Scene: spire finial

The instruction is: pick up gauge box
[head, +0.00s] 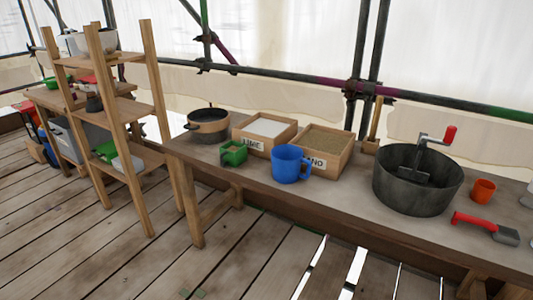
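A small green box-shaped scoop with a handle (234,153), which looks like the gauge box, stands on the wooden workbench (337,207) near its left end. It sits in front of the lime box (263,133) and to the left of a blue jug (288,165). It appears upright, with nothing in front of it. Neither of my grippers is in view.
A sand box (322,148), a dark round pan (207,125) and a large dark tub with a red-handled crank (416,184) stand on the bench. An orange cup (483,190) and a red-handled scoop (487,228) are at right. A wooden shelf (122,107) stands left.

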